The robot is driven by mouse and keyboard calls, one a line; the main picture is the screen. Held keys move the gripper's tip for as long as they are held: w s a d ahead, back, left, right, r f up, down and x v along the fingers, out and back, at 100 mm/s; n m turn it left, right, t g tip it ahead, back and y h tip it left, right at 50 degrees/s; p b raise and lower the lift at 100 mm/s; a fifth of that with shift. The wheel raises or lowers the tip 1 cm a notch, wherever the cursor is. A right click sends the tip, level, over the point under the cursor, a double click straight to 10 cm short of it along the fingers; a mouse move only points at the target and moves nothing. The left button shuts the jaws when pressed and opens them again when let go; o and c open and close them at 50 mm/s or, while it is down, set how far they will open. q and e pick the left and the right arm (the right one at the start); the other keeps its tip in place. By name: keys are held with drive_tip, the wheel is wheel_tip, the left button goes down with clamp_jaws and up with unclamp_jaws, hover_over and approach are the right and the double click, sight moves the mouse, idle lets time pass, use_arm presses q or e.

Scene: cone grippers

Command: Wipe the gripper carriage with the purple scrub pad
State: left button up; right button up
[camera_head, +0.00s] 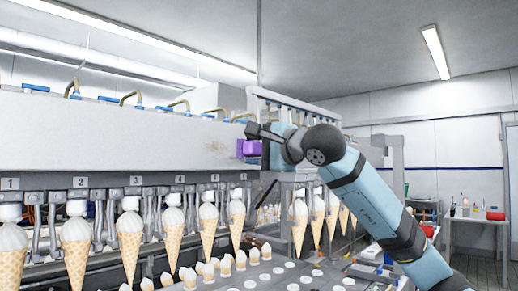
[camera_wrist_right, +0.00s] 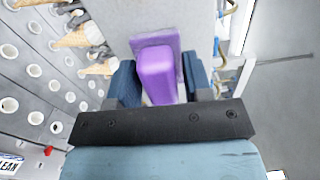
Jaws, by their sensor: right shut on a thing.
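The gripper carriage (camera_head: 110,135) is the long white housing across the left of the head view, with numbered stations below it. A brownish smudge (camera_head: 216,147) shows on its face near the right end. The purple scrub pad (camera_head: 249,148) is at that right end, a little right of the smudge. My right gripper (camera_head: 262,146) is shut on the pad. In the right wrist view the pad (camera_wrist_right: 157,70) sits between the fingers with its flat side toward a pale surface; whether it touches cannot be told. My left gripper is not in view.
Ice cream cones (camera_head: 130,240) hang in a row under the carriage. A grey tray with round holes (camera_head: 290,278) lies below. A metal frame (camera_head: 300,112) stands just behind my right gripper. A bench with bottles and a red item (camera_head: 495,216) is at the far right.

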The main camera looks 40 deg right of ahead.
sight(199, 147)
drive_tip(key=shift+s+a+p, duration=0.2)
drive_tip(key=shift+a+p, duration=0.4)
drive_tip(key=shift+a, duration=2.1)
drive_tip(key=shift+s+a+p, duration=0.2)
drive_tip(key=shift+a+p, duration=0.15)
drive_tip(key=shift+a, duration=3.2)
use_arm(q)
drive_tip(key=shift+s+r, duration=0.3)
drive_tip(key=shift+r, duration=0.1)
